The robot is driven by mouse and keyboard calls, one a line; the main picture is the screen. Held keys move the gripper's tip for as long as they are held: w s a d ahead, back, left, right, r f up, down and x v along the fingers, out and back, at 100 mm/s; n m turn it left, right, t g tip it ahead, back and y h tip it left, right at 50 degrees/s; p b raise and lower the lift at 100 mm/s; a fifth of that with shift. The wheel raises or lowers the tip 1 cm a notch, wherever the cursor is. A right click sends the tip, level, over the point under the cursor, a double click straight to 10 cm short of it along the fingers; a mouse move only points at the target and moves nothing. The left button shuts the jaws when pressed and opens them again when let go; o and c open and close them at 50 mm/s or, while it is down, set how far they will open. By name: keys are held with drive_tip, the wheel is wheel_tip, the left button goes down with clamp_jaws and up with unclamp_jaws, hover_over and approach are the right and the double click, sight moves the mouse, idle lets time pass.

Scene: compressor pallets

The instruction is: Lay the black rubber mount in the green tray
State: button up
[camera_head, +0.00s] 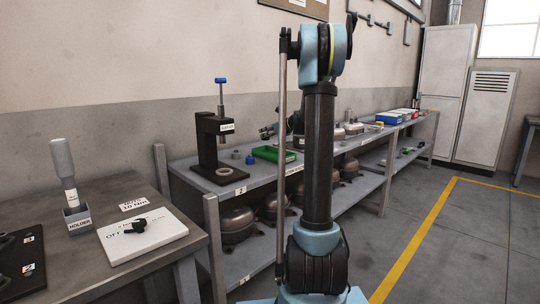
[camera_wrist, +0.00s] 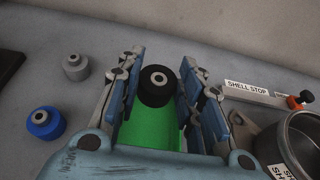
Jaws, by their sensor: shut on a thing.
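The black rubber mount (camera_wrist: 155,88) is a short round piece with a pale centre and a hole, seen in the wrist view. My gripper (camera_wrist: 160,72) is shut on it, with a finger on each side. The green tray (camera_wrist: 150,134) shows below the mount and between the fingers; its edges are largely hidden by my gripper. I cannot tell whether the mount touches the tray floor. In the head view the green tray (camera_head: 270,153) lies on the long bench, partly behind my arm.
A blue mount (camera_wrist: 45,122) and a grey mount (camera_wrist: 75,67) stand left of the tray. The shell stop bar (camera_wrist: 262,94) and a metal shell (camera_wrist: 300,140) are close on the right. A black press (camera_head: 212,140) stands at the bench's near end.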

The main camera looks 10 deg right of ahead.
drive_tip(key=shift+f, duration=3.9)
drive_tip(key=o, duration=0.9)
drive_tip(key=shift+c, duration=0.2)
